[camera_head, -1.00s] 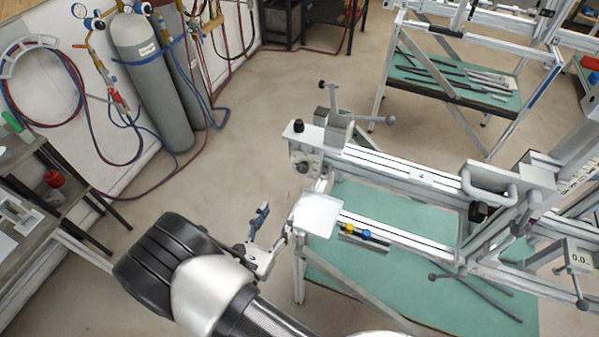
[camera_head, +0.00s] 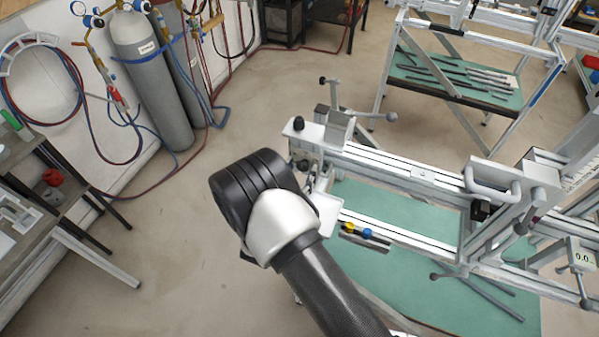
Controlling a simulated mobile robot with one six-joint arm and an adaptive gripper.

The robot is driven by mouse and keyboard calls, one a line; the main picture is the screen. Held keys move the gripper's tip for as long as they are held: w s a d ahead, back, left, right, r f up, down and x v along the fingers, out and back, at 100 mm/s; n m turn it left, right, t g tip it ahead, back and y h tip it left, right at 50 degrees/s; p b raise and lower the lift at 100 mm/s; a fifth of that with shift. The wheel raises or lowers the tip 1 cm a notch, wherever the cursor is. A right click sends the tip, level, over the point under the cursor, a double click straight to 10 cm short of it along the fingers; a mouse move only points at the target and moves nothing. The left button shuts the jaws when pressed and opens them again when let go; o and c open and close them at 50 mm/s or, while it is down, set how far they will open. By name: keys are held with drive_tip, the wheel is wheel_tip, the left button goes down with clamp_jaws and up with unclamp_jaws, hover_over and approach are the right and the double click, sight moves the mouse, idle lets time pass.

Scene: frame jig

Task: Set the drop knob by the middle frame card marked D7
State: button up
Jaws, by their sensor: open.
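The frame jig (camera_head: 405,172) is a long pale metal beam on legs over a green shelf. A black knob (camera_head: 298,123) stands on top of the block at its left end. A dark round knob (camera_head: 303,165) shows on the block's front, partly behind my arm. I cannot tell which of them is the drop knob. A blank-looking white plate (camera_head: 328,213) is fixed below the block, partly covered by my arm. No D7 mark or card text can be read. My gripper is hidden behind my wrist, which is in front of the jig's left end.
A small holder with yellow (camera_head: 350,228) and blue (camera_head: 367,233) pieces hangs on the lower rail. Gas cylinders (camera_head: 153,85) stand at back left, a bench (camera_head: 50,200) at left. The floor (camera_head: 160,240) between is clear.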

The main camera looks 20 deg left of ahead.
drive_tip(key=c, duration=1.1)
drive_tip(key=shift+o, duration=0.2)
drive_tip(key=n, duration=0.5)
drive_tip(key=shift+n+b, duration=0.4)
drive_tip(key=n, duration=0.5)
drive_tip(key=shift+d+n, duration=0.1)
drive_tip(key=shift+n, duration=0.3)
drive_tip(key=o, duration=1.1)
drive_tip(key=shift+c, duration=0.2)
